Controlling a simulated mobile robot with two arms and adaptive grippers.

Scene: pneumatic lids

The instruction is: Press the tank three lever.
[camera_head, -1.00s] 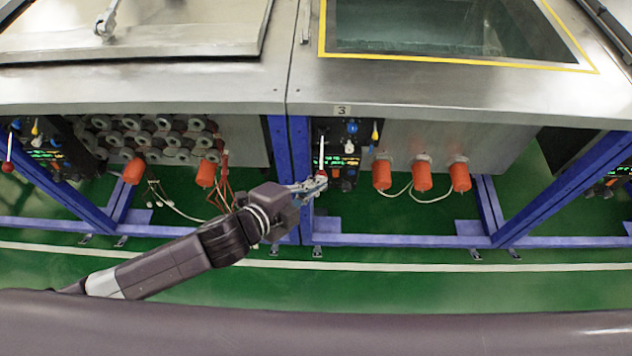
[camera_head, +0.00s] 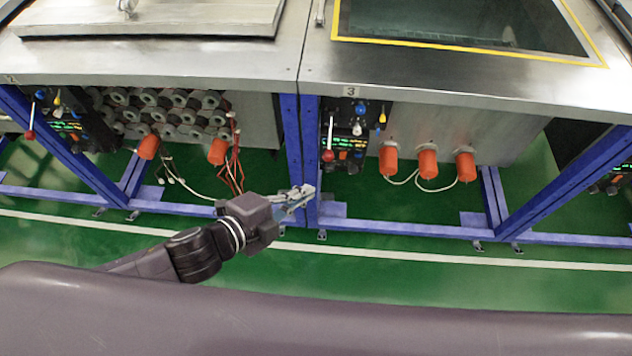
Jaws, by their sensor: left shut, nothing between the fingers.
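The tank three lever, with a red ball on a pale rod (camera_head: 328,146), hangs down on the dark control panel (camera_head: 349,132) under the "3" label (camera_head: 350,91). Tank three (camera_head: 420,75) is the steel tank on the right, with a yellow-edged opening. My left gripper (camera_head: 308,190) is shut and empty. It is below and a little left of the red ball in the picture, apart from it, in front of the blue post. My right gripper is not in view.
Blue frame posts (camera_head: 308,150) stand left of the panel. Orange cylinders (camera_head: 427,164) with white cables are to the right. Another panel with a red-ball lever (camera_head: 30,133) is at far left. Green floor (camera_head: 400,213) lies open below.

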